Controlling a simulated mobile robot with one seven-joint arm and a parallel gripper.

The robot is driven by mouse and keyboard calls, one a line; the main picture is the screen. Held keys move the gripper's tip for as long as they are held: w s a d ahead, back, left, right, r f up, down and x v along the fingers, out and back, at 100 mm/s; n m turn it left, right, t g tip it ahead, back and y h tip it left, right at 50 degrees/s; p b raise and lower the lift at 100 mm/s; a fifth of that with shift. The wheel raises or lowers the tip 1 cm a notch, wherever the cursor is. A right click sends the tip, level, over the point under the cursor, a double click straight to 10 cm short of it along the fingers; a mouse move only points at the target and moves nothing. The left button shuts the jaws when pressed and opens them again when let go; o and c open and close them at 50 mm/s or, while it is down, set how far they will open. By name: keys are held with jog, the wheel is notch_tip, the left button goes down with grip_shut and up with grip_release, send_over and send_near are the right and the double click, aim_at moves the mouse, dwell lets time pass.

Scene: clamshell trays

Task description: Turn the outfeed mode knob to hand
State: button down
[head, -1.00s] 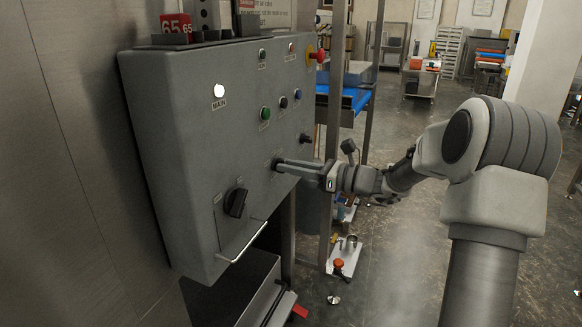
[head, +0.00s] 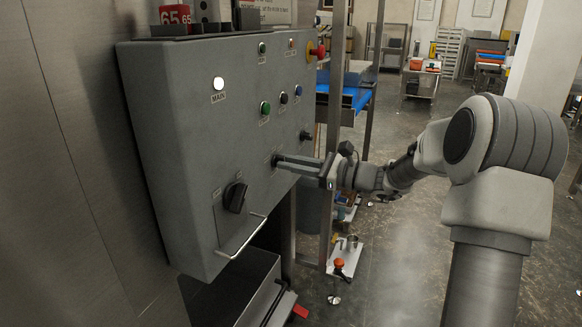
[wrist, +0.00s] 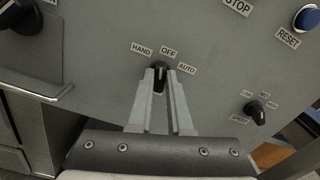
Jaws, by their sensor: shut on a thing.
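The outfeed mode knob (wrist: 160,75) is a small black knob on the grey control panel, with labels HAND to its left, OFF above and AUTO to its right in the wrist view. Its pale mark points up, about toward OFF. My gripper (wrist: 160,82) is shut on this knob, one finger on each side. The fingers hide part of the knob and the label below it. In the head view my gripper (head: 278,161) reaches the panel face from the right, and the knob is mostly hidden behind the fingertips.
The grey panel (head: 165,130) also carries a speed knob (wrist: 257,113), a blue reset button (wrist: 307,18), a red emergency button (head: 318,52) and a large black rotary switch (head: 235,197). A metal handle (head: 243,240) sticks out low on the panel. A steel post stands right of the panel.

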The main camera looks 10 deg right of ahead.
jog(key=shift+s+f+n+b, duration=0.1)
jog(key=shift+n+b, duration=1.05)
jog(key=shift+n, duration=0.45)
jog(key=shift+f+n+b, duration=0.1)
jog(key=shift+n+b, duration=1.05)
jog(key=shift+n, duration=0.45)
jog(key=c, duration=0.8)
grip_release()
jog(key=shift+r, duration=0.1)
jog(key=shift+c, duration=0.2)
jog(key=p+v, duration=0.4)
jog(key=v, duration=1.3)
jog(key=shift+s, duration=0.1)
